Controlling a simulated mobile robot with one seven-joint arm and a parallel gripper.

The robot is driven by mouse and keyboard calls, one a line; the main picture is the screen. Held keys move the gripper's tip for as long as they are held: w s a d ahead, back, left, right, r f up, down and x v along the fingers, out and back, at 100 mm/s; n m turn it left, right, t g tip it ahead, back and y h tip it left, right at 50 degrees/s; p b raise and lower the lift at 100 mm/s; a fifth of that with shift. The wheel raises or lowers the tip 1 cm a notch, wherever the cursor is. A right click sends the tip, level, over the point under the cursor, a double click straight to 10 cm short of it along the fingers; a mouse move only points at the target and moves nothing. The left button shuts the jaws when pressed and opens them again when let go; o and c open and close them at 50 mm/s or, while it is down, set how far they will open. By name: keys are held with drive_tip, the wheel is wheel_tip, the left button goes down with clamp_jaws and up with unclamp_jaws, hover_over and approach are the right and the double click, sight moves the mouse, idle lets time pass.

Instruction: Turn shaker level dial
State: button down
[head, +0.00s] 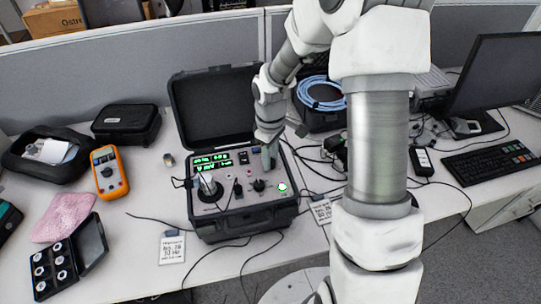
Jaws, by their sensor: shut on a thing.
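The shaker unit is a black open case (243,222) on the white desk, with a grey control panel (226,184) facing up. My gripper (268,165) reaches down to the right part of the panel, just behind the black knob. It is shut on a small dial there; its fingers hide most of what they hold. The dial's marks are too small to read.
The case's raised lid (215,105) stands behind the panel, left of my arm. An orange multimeter (109,172), black pouches and a case of round parts (72,258) lie left. Cables run around the case. A monitor (495,75) and keyboard (490,160) are right.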

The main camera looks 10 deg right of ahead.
drive_tip(key=shift+n, duration=0.3)
drive_tip(key=c, duration=0.8)
unclamp_jaws()
drive_tip(key=shift+r, duration=0.1)
wheel_tip(320, 180, up, 17)
drive_tip(key=shift+r+p, duration=0.2)
drive_tip(key=shift+p, duration=0.65)
drive_tip(key=shift+s+d+r+m+t, duration=0.1)
drive_tip(key=shift+s+r+m+t, duration=1.15)
drive_tip(key=shift+s, duration=2.2)
drive_tip(key=shift+s+r+m+t, duration=0.6)
drive_tip(key=shift+s+r+m, duration=1.25)
drive_tip(key=shift+s, duration=1.6)
drive_tip(key=shift+s+d+r+m+t, duration=0.1)
drive_tip(key=shift+s+r+m+t, duration=1.15)
drive_tip(key=shift+s, duration=2.2)
